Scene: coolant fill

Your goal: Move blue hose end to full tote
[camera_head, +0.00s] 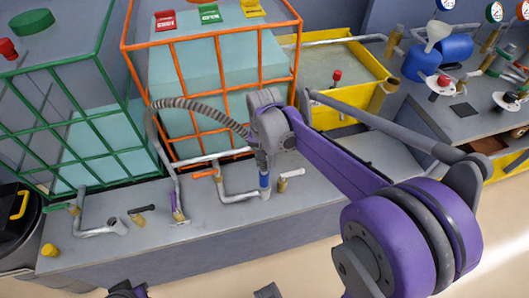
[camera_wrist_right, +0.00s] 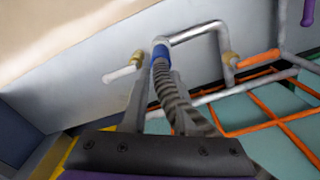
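The blue hose end (camera_head: 264,180) is a blue collar on a grey corrugated hose (camera_head: 195,105). It sits at the upright mouth of the bent pipe in front of the orange-caged tote (camera_head: 210,85), whose teal liquid stands high. The green-caged tote (camera_head: 75,120) at left shows a lower liquid level. My right gripper (camera_head: 264,155) is above the collar, its fingers against both sides of the hose. In the right wrist view, the blue collar (camera_wrist_right: 160,52) is just beyond the fingertips, at the pipe mouth. Of my left arm, only a purple part at the bottom edge shows; its fingers cannot be made out.
The hose arches left to a purple end (camera_head: 178,207) on a small stand. Another bent pipe with an open mouth (camera_head: 118,226) stands before the green-caged tote. Valve handles line the grey ledge. A yellow basin (camera_head: 350,115) and a bench with blue containers (camera_head: 421,63) are at right.

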